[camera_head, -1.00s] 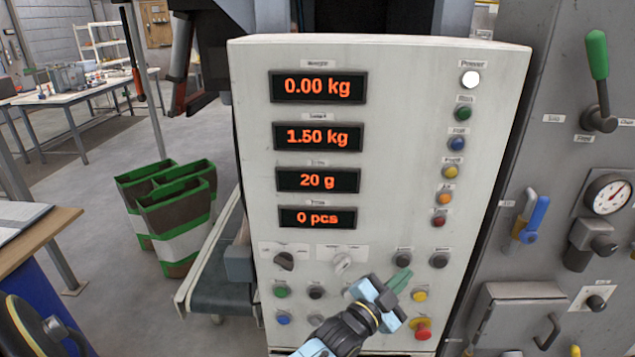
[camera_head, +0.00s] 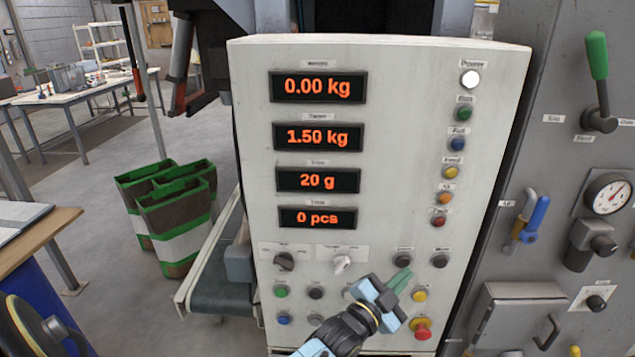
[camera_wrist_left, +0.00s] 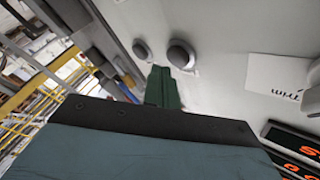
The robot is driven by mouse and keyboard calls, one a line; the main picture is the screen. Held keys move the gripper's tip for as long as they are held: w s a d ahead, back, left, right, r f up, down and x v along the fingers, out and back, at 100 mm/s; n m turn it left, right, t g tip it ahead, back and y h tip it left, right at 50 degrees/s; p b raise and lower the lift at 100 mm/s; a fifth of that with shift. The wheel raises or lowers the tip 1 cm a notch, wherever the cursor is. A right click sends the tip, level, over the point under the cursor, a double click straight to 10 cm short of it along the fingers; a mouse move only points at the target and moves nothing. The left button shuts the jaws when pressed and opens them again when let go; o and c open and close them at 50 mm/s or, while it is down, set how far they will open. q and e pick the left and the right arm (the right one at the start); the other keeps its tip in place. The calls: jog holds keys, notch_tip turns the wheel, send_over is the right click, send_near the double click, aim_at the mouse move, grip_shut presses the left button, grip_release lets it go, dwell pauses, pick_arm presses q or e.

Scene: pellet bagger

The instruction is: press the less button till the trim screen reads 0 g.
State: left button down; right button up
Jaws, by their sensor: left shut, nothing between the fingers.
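The trim screen (camera_head: 318,180), third of the stacked displays on the white panel, reads 20 g in orange. Two dark round buttons sit side by side below the screens; their labels are too blurred to read surely. The left one, seemingly the less button (camera_head: 404,255), also shows in the left wrist view (camera_wrist_left: 182,55). The other one, seemingly the more button (camera_head: 440,260), is right of it. My left gripper (camera_head: 401,279) has its green fingers shut and empty, with the tips just below the less button. I cannot tell whether they touch it. My right gripper is out of view.
Other screens read 0.00 kg (camera_head: 318,87), 1.50 kg (camera_head: 317,137) and 0 pcs (camera_head: 317,217). A yellow button (camera_head: 420,295) and a red mushroom button (camera_head: 423,330) lie close to my left gripper. Selector knobs (camera_head: 284,261) are to the left.

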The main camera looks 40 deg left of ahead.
pick_arm(q)
jog(key=shift+w+a, duration=0.1)
jog(key=shift+w, duration=0.05)
dwell(0.3)
jog(key=shift+w+a, duration=0.15)
jog(key=shift+w, duration=0.1)
jog(key=shift+w+a, duration=0.2)
jog(key=shift+w, duration=0.05)
dwell(0.5)
jog(key=shift+s+d, duration=0.45)
jog(key=shift+s, duration=0.2)
jog(key=s+d+p, duration=0.3)
jog(key=s, duration=0.2)
jog(key=shift+d, duration=0.2)
dwell(0.3)
